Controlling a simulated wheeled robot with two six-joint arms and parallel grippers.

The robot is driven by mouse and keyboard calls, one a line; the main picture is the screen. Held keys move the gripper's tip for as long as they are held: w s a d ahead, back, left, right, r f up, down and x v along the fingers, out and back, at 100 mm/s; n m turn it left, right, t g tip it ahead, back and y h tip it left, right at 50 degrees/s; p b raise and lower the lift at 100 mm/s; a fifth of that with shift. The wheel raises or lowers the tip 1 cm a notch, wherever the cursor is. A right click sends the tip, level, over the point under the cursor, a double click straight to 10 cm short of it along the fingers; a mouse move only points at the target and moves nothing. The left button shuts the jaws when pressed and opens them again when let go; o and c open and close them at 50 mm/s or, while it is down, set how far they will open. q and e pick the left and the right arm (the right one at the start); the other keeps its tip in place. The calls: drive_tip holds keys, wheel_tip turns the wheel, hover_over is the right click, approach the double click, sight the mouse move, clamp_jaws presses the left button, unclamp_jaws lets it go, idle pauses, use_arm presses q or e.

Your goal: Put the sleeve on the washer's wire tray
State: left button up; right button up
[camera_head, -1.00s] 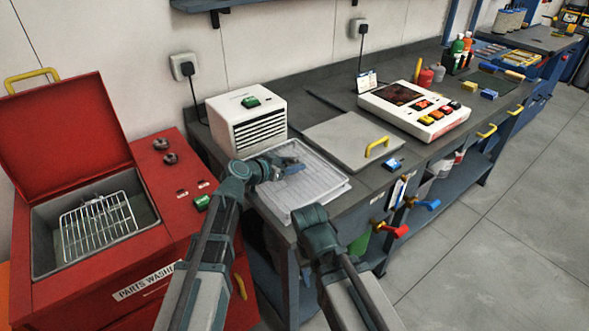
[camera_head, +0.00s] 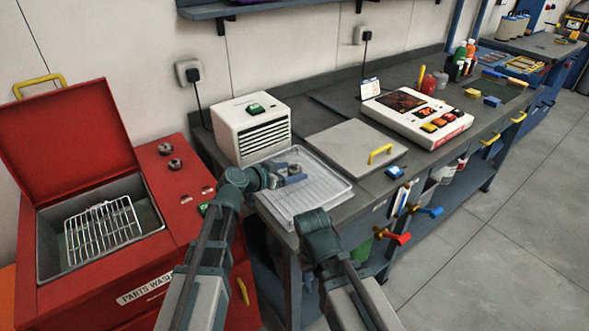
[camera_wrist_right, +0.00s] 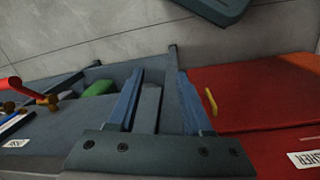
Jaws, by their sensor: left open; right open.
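The red parts washer stands at the left with its lid up. Its wire tray (camera_head: 103,229) sits tilted in the open basin and looks empty. My left gripper (camera_head: 293,173) is open, low over the white ribbed tray (camera_head: 318,196) on the bench. A small grey piece, perhaps the sleeve (camera_head: 295,170), shows at its fingertips; I cannot tell whether it is between the fingers. My right gripper (camera_wrist_right: 155,95) is open and empty in the right wrist view, its fingers pointing towards the floor. In the head view, my right wrist hides those fingers.
A white vented box (camera_head: 250,130) stands behind the ribbed tray. A grey plate with a yellow handle (camera_head: 380,154) and a white control panel (camera_head: 417,115) lie farther right. Red and blue handles (camera_head: 398,238) stick out from the bench front. The floor at the right is clear.

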use_arm(q)
drive_tip(key=p+v, duration=0.3)
drive_tip(key=v, duration=0.6)
drive_tip(key=shift+s+r, duration=0.1)
drive_tip(key=shift+s, duration=0.05)
use_arm(e)
wheel_tip(320, 180, up, 4)
drive_tip(key=shift+f, duration=0.1)
use_arm(q)
drive_tip(key=shift+s+a+r, duration=0.1)
drive_tip(key=shift+s+a, duration=0.15)
use_arm(e)
drive_tip(key=shift+o, duration=0.3)
